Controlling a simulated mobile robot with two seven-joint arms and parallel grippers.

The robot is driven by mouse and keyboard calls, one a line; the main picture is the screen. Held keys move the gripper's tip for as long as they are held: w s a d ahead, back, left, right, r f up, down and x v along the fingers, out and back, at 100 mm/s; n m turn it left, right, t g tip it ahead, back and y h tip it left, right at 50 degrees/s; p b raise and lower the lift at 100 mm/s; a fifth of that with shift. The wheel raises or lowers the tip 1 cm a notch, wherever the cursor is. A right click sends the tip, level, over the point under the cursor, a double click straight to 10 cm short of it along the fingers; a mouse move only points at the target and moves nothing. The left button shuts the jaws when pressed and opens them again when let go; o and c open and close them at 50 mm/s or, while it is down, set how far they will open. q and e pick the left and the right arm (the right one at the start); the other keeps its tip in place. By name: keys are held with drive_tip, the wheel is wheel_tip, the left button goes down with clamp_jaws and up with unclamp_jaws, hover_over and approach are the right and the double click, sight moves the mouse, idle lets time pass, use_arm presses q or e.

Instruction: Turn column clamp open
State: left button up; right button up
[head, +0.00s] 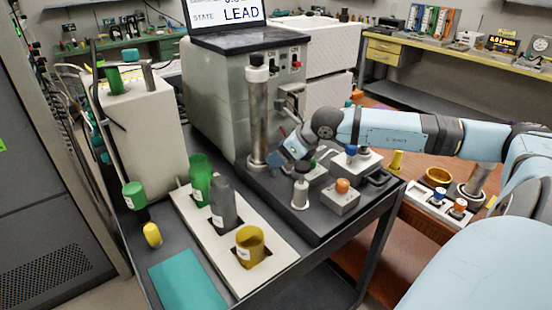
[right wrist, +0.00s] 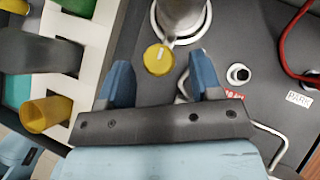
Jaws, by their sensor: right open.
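The column (head: 257,115) is a tall upright metal cylinder with a black cap, standing in front of the grey machine. Its foot (right wrist: 182,15) shows at the top of the right wrist view. A round yellow knob (right wrist: 158,60) with a white mark sits beside that foot; it looks like the column clamp. My right gripper (head: 276,158) is close to the column's base. In the right wrist view its two blue fingers are apart, one on each side of the knob. I cannot tell whether they touch it. The knob is hidden in the head view. My left gripper is not in view.
A white rack (head: 284,254) holding a green bottle (head: 200,180), a grey bottle (head: 222,205) and a yellow cup (head: 250,245) stands left of the column. An orange-knobbed box (head: 342,197) is at right. A bent metal handle (right wrist: 278,142) and red cable (right wrist: 284,45) lie beside the gripper.

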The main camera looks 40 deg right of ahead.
drive_tip(key=shift+x, duration=0.9)
drive_tip(key=shift+c, duration=0.3)
drive_tip(key=c, duration=0.9)
drive_tip(key=shift+o, duration=0.2)
